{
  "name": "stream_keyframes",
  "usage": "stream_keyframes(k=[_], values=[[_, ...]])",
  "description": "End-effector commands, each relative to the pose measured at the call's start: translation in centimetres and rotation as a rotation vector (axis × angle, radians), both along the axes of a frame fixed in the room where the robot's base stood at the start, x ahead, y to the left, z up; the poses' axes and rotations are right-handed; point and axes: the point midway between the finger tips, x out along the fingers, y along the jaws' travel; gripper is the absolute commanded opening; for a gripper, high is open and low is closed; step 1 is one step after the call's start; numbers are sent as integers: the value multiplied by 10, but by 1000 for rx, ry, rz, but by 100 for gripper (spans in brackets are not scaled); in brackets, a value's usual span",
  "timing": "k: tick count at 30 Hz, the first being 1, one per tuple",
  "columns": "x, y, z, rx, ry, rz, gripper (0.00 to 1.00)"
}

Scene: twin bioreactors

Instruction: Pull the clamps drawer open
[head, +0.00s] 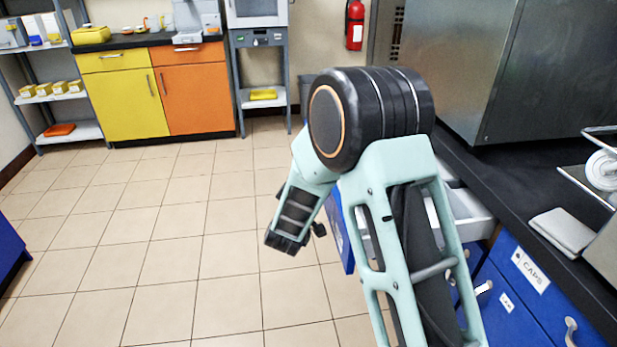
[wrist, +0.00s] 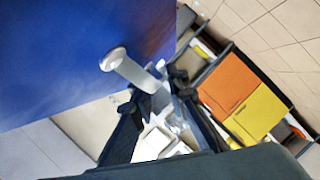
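In the head view, one drawer of the right-hand counter stands pulled out. Its blue front (head: 342,232) and pale side wall (head: 468,206) show partly behind my arm. Its label cannot be read, so I cannot tell whether it is the clamps drawer. The wrist view shows a blue front (wrist: 70,60) with a pale handle (wrist: 130,72). My gripper (wrist: 160,88) has its dark fingers apart, with the handle's near end by the fingertips; contact is unclear. Pale items (wrist: 160,140) show between the fingers.
A closed drawer labelled CAPS (head: 530,268) sits in the same counter, under a black worktop (head: 500,190). Yellow (head: 122,100) and orange (head: 195,95) cabinets stand at the back left. The tiled floor (head: 190,240) left of my arm is clear.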

Motion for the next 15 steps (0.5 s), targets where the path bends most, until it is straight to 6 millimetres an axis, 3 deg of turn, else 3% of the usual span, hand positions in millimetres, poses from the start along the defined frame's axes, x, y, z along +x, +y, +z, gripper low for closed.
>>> stream_keyframes(k=[15], values=[[-95,15,21,1,0,4,14]])
